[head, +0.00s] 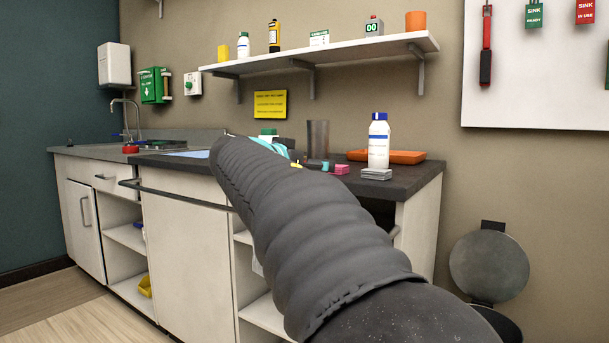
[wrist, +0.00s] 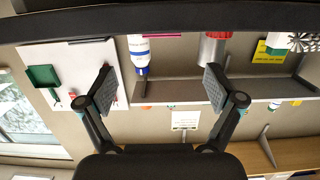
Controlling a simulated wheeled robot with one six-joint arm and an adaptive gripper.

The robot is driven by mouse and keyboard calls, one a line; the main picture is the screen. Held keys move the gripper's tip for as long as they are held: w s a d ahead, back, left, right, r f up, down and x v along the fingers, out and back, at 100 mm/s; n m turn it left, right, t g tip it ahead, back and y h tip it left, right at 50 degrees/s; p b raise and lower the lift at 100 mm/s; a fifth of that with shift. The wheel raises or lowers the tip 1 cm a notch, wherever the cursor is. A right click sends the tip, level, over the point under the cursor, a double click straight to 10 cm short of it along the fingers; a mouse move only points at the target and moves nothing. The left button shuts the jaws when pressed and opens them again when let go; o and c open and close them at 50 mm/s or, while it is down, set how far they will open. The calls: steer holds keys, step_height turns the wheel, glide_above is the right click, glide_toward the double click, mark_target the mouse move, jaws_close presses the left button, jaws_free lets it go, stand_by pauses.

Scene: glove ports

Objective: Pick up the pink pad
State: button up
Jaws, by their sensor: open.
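The pink pad (head: 342,170) is a small block on the dark counter in the head view, between the metal beaker and the white bottle. In the wrist view, which is upside down, a thin pink strip (wrist: 162,34) near the top edge appears to be this pad. My gripper (wrist: 160,86) is open in the wrist view, with nothing between its two fingers. The pink strip shows beyond the fingers, apart from them. In the head view my dark sleeved arm hides most of the gripper.
A metal beaker (head: 317,138) stands left of the pad. A white bottle with a blue cap (head: 378,145) stands right, behind a grey block (head: 376,174). An orange tray (head: 405,156) lies behind. A wall shelf (head: 340,49) runs above the counter (head: 425,178). A rail (head: 170,197) crosses the counter's front.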

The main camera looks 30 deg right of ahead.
mark_target(336, 165)
steer(key=p+x, duration=0.1)
steer(key=x, duration=1.1)
steer(key=shift+w+d+f, duration=0.1)
steer(key=shift+w+d, duration=0.15)
steer(key=shift+d, duration=0.05)
steer(key=c, duration=0.8)
